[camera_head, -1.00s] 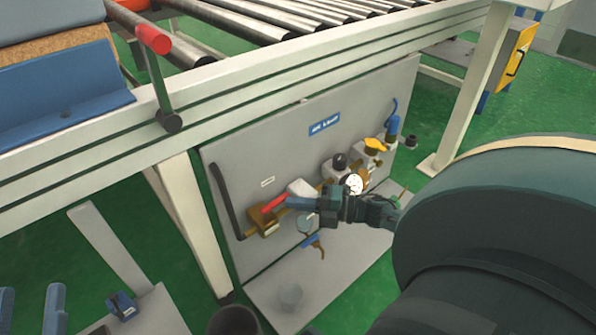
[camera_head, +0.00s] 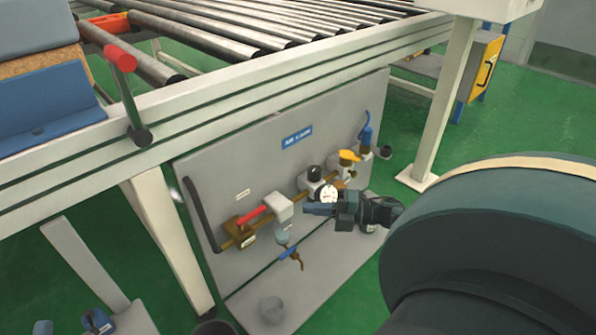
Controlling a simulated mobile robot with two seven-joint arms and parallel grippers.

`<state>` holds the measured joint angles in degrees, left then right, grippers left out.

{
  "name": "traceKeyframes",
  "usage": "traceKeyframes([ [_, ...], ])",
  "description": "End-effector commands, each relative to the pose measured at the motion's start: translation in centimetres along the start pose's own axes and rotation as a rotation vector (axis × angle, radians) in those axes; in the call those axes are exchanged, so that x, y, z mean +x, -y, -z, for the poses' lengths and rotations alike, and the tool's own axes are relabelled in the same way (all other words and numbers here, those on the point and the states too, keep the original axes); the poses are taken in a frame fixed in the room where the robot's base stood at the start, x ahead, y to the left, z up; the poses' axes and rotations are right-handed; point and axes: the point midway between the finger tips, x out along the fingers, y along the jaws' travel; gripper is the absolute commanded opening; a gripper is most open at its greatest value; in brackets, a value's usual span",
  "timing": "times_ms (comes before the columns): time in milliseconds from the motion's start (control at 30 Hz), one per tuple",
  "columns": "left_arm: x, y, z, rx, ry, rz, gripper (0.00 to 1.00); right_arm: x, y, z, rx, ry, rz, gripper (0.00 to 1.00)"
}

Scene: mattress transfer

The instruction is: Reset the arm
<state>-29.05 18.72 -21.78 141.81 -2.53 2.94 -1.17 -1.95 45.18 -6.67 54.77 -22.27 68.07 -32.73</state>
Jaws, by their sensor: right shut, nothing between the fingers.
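My right gripper (camera_head: 318,208) is in front of the grey valve panel (camera_head: 213,152) under the roller conveyor. It is shut and empty, and its fingers point left. A red-handled valve (camera_head: 251,215) on the panel lies left of the fingertips, with a visible gap in the picture. A round white gauge (camera_head: 328,193) sits just above the gripper. My right arm's large dark link fills the lower right. My left gripper is not in view.
The roller conveyor (camera_head: 232,97) runs above the panel, with a red-tipped lever (camera_head: 121,60) at its near side. White legs (camera_head: 446,105) stand on either side of the panel. Green floor (camera_head: 533,120) is open at right.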

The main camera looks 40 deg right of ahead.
Motion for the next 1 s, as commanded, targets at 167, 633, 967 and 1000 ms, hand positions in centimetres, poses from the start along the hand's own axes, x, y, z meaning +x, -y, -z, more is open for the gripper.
traceKeyframes([
  [167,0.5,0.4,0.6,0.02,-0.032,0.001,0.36,-0.8,0.0,-0.7,0.0,0.0,0.0,0.0],
  [633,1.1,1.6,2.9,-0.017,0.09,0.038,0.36,-0.9,-5.7,-0.7,-0.001,-0.001,-0.001,0.0],
  [967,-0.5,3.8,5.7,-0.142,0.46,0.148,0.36,-0.8,-17.9,-0.6,0.0,-0.001,0.0,0.0],
  [1000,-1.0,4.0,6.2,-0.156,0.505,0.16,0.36,-0.8,-19.3,-0.6,0.0,-0.001,0.0,0.0],
])
